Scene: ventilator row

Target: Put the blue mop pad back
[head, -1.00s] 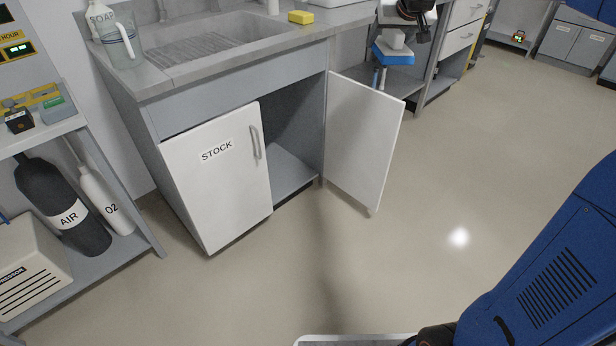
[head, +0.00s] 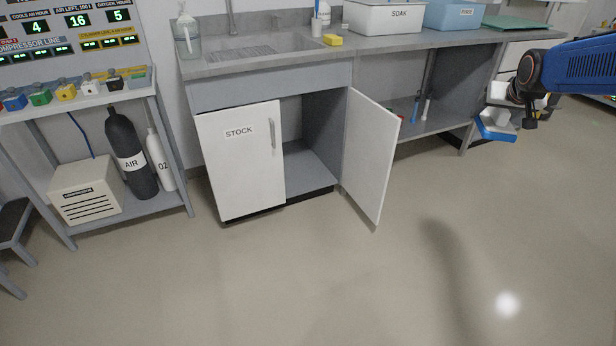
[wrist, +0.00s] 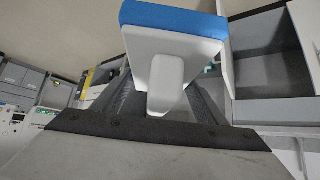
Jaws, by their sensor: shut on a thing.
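The blue mop pad (head: 495,126) shows at the right of the head view, with a white body and grip on its back. My gripper (head: 520,108) is shut on it and holds it in the air above the floor, in front of the bench's right end. In the wrist view the pad (wrist: 172,18) is at the top, blue face outward, and its white grip sits between the fingers of my gripper (wrist: 165,100). The STOCK cupboard (head: 240,165) under the sink has its left door shut and its right door (head: 370,155) open. The part of its inside that shows looks empty.
The open door sticks out into the room. On the bench stand a SOAK bin (head: 385,18), a blue bin (head: 455,15) and a yellow sponge (head: 333,40). An open lower shelf (head: 430,122) holds small items. A gas cylinder rack is at the left. The floor in front is clear.

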